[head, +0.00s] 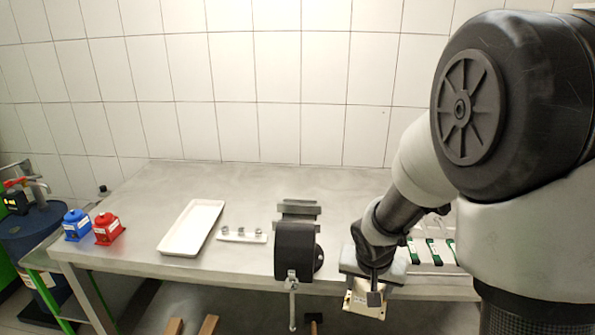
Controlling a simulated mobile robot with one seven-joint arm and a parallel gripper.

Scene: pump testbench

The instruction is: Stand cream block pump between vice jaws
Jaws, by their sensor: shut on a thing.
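The cream block pump (358,302) shows at the lower right of centre in the head view, at the front edge of the bench. My gripper (373,290) is shut on it from above, and a dark finger covers part of it. The vice (295,250) is dark and stands at the bench's front edge, left of my gripper. Its grey jaws (299,208) show behind its dark body, and I see nothing between them. The pump is apart from the vice, to its right and nearer to me.
A white tray (171,246) lies left of the vice, with a pale strip (230,238) bearing small metal pieces between them. Red (108,229) and blue (76,225) pumps stand at the far left. Green-and-white items (433,252) lie right of my gripper. The back of the bench is clear.

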